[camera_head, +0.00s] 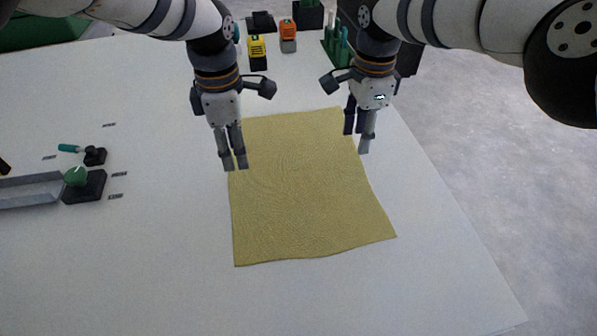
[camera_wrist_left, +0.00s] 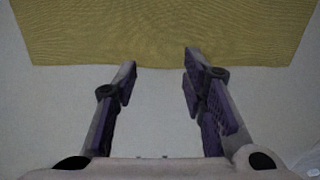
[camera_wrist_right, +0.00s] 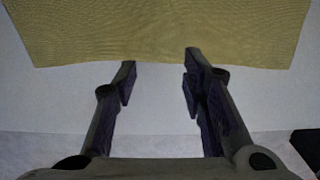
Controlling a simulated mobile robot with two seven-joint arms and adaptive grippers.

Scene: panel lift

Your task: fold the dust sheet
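The dust sheet (camera_head: 305,195) is a mustard-yellow cloth lying flat and spread out on the white table. My left gripper (camera_head: 235,166) is over its left edge near the far left corner. My right gripper (camera_head: 357,146) is over its right edge near the far right corner. In the left wrist view the fingers (camera_wrist_left: 160,72) are apart and empty, with the sheet's edge (camera_wrist_left: 160,35) just beyond the tips. In the right wrist view the fingers (camera_wrist_right: 160,62) are also apart and empty, at the sheet's edge (camera_wrist_right: 160,30).
A black fixture with a green knob (camera_head: 76,177) and a grey metal channel (camera_head: 30,190) are at the left. A yellow tool (camera_head: 257,52), an orange tool (camera_head: 288,36) and a green holder (camera_head: 337,45) stand at the back. The table's right edge lies near the sheet.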

